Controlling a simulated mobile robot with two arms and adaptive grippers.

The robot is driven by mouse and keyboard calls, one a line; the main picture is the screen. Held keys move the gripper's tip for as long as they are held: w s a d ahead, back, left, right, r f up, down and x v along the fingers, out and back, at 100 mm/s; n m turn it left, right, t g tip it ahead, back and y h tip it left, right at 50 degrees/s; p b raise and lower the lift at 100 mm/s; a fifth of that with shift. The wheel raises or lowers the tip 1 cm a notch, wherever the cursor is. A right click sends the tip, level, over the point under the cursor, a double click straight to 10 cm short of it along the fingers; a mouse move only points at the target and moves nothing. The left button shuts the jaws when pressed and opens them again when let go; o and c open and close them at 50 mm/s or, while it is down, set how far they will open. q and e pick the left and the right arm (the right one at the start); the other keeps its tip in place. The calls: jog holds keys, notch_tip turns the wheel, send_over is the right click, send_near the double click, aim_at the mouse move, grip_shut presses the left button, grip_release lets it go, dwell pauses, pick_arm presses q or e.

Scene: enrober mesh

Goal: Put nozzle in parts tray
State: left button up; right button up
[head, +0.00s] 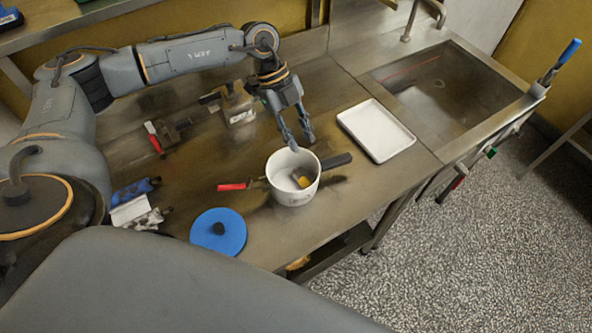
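My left gripper (302,144) points down over the far rim of a white bucket (296,197). Its two fingers are apart, with nothing visible between them. Inside the bucket lies a small yellow and grey piece (303,181); I cannot tell for sure whether it is the nozzle. A white rectangular tray (376,131), which looks like the parts tray, lies empty to the right of the bucket, near the sink. My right gripper is not in view.
A blue round lid (218,232) lies front left of the bucket. A red-handled tool (236,186) and a dark handle (336,161) lie beside it. A red-handled item (154,139) and a blue item (136,190) are further left. A sink (450,88) is at right.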

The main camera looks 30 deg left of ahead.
pick_arm(q)
jog(key=a, duration=0.3)
jog(key=y+p, duration=0.1)
jog(key=p, duration=0.2)
send_over(301, 176)
jog(key=a, duration=0.2)
jog(key=shift+n, duration=0.3)
jog(key=f, duration=0.6)
jog(key=shift+w+a+f, duration=0.2)
jog(key=shift+w+f, duration=0.15)
jog(key=shift+w, duration=0.05)
jog(key=p+x, duration=0.1)
jog(key=x, duration=0.4)
jog(key=shift+s+d+f, duration=0.1)
jog(key=shift+s+f, duration=0.05)
jog(key=shift+f, duration=0.45)
jog(key=c, duration=0.6)
grip_shut()
